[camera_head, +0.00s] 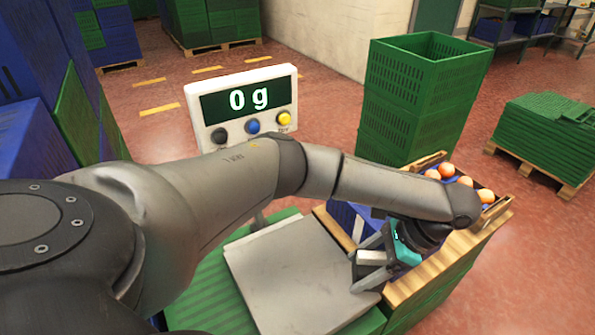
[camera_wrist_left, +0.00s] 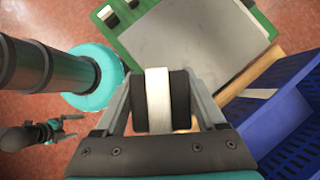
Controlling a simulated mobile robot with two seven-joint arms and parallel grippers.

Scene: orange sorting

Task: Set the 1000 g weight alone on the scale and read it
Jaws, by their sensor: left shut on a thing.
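The scale's steel plate (camera_head: 285,275) is bare and lies on a green crate stand; it also shows in the wrist view (camera_wrist_left: 190,50). The scale's display (camera_head: 250,98) reads 0 g. My left gripper (camera_head: 372,265) is at the plate's right edge in the head view. In the wrist view its black pads (camera_wrist_left: 160,100) are shut on a pale metal piece, the weight (camera_wrist_left: 158,95); its marking cannot be read. A small dark shape like my right gripper (camera_wrist_left: 70,128) shows at the left of the wrist view, too small to judge.
A wooden-edged box with several oranges (camera_head: 447,170) stands right of the scale, partly behind my arm. A blue crate (camera_wrist_left: 285,115) is close to the gripper. Tall green crates (camera_head: 420,95) stand behind. Stacked crates are at left.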

